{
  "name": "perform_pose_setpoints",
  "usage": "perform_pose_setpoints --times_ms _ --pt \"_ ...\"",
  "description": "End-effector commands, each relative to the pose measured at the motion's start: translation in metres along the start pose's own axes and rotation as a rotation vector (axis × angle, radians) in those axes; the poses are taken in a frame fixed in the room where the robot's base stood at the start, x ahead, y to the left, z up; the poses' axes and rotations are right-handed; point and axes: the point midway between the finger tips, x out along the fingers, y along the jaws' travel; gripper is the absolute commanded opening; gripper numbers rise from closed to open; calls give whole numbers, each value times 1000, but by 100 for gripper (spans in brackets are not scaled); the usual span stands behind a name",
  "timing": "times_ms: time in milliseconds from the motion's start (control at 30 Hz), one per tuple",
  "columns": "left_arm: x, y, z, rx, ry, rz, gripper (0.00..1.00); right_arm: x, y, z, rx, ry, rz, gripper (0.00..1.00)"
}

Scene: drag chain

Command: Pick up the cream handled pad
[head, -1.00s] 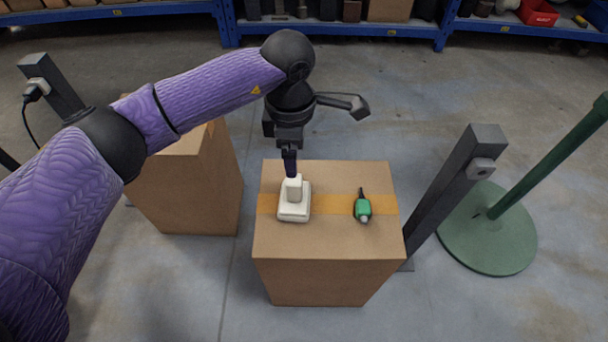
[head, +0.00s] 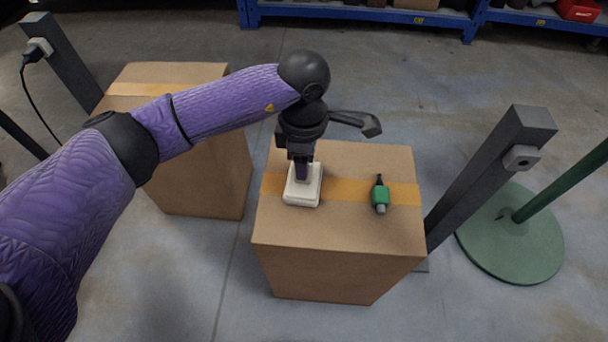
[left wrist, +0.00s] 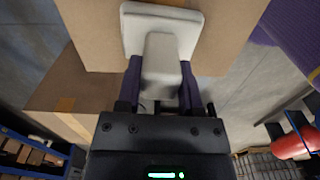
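The cream handled pad (head: 303,193) lies flat on the taped top of the front cardboard box (head: 335,235), left of its middle. Its upright block handle shows in the left wrist view (left wrist: 161,65), with the flat base beyond it. My left gripper (head: 302,172) points down over the pad and hides most of the handle in the head view. In the left wrist view its two dark fingers (left wrist: 161,82) lie close against both sides of the handle, shut on it. The base appears to rest on the box. My right gripper is not in view.
A green device with a dark tip (head: 380,195) lies on the same box, right of the pad. A second cardboard box (head: 200,165) stands to the left. A grey post (head: 490,165) and a green round base (head: 510,235) stand at the right.

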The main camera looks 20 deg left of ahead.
Motion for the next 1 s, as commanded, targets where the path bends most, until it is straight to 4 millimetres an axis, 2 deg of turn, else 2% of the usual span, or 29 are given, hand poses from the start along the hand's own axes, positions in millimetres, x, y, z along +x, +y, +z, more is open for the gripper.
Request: perform_pose_setpoints --times_ms 33,167,567,633,733,900,1000 --pt "0 0 0 0 0 0 29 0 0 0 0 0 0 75" --pt "0 0 0 0 0 -1 1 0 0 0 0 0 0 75" --pt "0 0 0 0 0 -1 0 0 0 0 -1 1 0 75" --pt "-8 0 0 0 -1 2 0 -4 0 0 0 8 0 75" --pt "-37 0 0 0 -3 9 0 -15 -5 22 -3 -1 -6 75" --pt "-83 0 0 1 -2 9 0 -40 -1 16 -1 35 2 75" --pt "-98 0 0 1 -1 5 0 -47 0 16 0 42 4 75"
